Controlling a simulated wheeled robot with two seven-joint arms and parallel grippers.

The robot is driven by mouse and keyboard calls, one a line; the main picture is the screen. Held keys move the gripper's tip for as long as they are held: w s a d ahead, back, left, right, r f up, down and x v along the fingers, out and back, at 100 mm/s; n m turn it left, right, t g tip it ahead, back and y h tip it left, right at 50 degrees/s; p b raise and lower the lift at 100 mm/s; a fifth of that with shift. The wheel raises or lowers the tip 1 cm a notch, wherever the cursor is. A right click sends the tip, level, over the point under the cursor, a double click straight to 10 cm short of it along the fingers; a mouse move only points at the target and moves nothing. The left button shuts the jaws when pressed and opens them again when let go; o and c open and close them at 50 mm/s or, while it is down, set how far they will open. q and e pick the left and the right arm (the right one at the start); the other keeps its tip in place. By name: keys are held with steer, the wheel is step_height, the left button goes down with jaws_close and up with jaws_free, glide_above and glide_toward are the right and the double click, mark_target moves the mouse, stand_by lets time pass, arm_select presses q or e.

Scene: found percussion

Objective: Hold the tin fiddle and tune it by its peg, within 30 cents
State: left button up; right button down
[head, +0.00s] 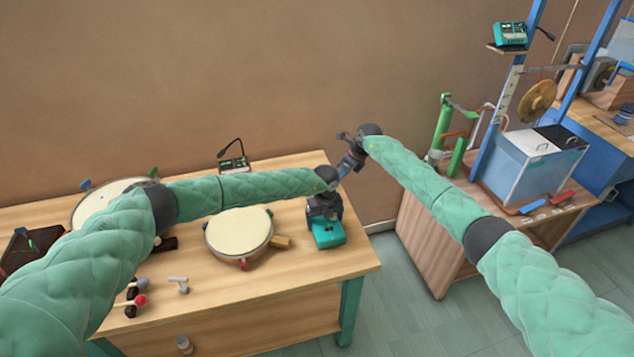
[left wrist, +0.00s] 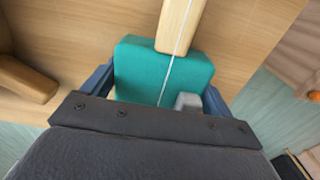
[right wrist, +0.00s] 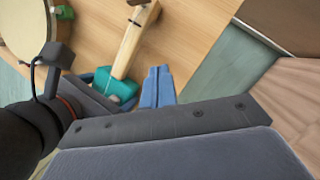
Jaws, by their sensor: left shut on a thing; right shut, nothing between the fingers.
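The tin fiddle has a teal box body (head: 328,232), which shows near the right end of the table in the head view. In the left wrist view its body (left wrist: 150,75) carries a pale wooden neck (left wrist: 180,22) with one string along it. My left gripper (head: 324,216) is shut on the body, a blue finger on each side. My right gripper (right wrist: 158,88) is shut and empty, apart from the fiddle. In the right wrist view the body (right wrist: 115,88) and neck (right wrist: 135,42) lie left of its fingers. A dark piece, perhaps the peg, shows at the neck's far end, partly cut off.
A round drum (head: 238,232) lies left of the fiddle, with a larger drum (head: 98,203) farther left. A small device with a black gooseneck (head: 233,163) stands at the table's back. Mallets (head: 139,300) lie at the front left. A second bench (head: 440,240) stands across a gap.

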arm_select(q)
steer(key=shift+a, duration=0.1)
arm_select(e)
step_height(320, 180, up, 4)
steer(key=r+m+y, duration=0.1)
steer(key=m+y, duration=0.1)
steer(key=m, duration=1.8)
steer(key=shift+m+g, duration=0.3)
steer(key=x, duration=0.7)
steer(key=s+x, duration=0.1)
steer(key=x, duration=0.2)
steer(key=shift+f, duration=0.25)
steer(key=shift+w+a+r, duration=0.1)
steer(key=shift+w+a, duration=1.25)
steer(key=shift+a, duration=0.1)
steer(key=shift+a, duration=0.1)
